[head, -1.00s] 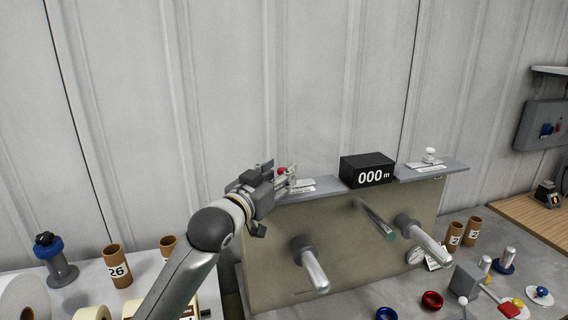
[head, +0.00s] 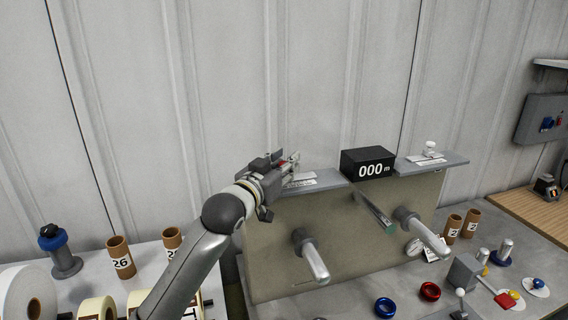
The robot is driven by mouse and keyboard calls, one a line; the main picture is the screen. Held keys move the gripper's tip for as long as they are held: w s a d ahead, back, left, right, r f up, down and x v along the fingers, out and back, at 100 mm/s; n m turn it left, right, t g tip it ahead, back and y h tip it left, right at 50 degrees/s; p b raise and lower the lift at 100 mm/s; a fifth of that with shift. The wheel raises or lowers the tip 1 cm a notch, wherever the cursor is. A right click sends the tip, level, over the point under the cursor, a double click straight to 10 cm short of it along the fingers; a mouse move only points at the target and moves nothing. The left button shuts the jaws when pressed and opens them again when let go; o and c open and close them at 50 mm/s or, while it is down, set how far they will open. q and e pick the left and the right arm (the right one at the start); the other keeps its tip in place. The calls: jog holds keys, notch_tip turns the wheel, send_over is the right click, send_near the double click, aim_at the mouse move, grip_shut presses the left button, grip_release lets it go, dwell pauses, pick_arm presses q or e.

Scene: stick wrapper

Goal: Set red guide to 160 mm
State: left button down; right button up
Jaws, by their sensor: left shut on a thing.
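A small red part, which looks like the red guide (head: 283,163), shows between the fingers of my left gripper (head: 288,166). The gripper is shut on it, above the left grey ledge of the machine. A white scale strip (head: 299,184) lies on that ledge just below and right of the fingers. Its markings are too small to read, and the gripper hides the ledge's left part. A black counter box (head: 367,163) reads "000 m". My right gripper is out of view.
The right ledge (head: 446,159) carries a white knob (head: 430,148). Metal rollers stick out from the machine's front panel (head: 275,262). Blue (head: 385,308) and red (head: 430,291) rings lie on the bench. Cardboard cores (head: 121,257) and tape rolls stand at left.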

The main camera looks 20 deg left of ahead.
aim_at(303, 175)
pick_arm(q)
jog(key=shift+w+d, duration=0.15)
jog(key=shift+d, duration=0.1)
jog(key=w+d, duration=0.1)
jog(key=d, duration=0.1)
jog(key=w+d, duration=0.1)
jog(key=shift+w+d, duration=0.35)
jog(key=shift+d, duration=0.05)
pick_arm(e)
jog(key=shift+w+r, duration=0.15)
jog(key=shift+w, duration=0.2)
pick_arm(q)
jog(key=shift+s, duration=0.1)
jog(key=c, duration=1.3)
grip_release()
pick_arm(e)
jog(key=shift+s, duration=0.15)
pick_arm(q)
jog(key=shift+a, duration=0.1)
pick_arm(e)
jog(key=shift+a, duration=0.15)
pick_arm(q)
jog(key=s+a, duration=0.2)
jog(key=s, duration=0.9)
jog(key=shift+s, duration=0.35)
jog(key=shift+a, duration=0.1)
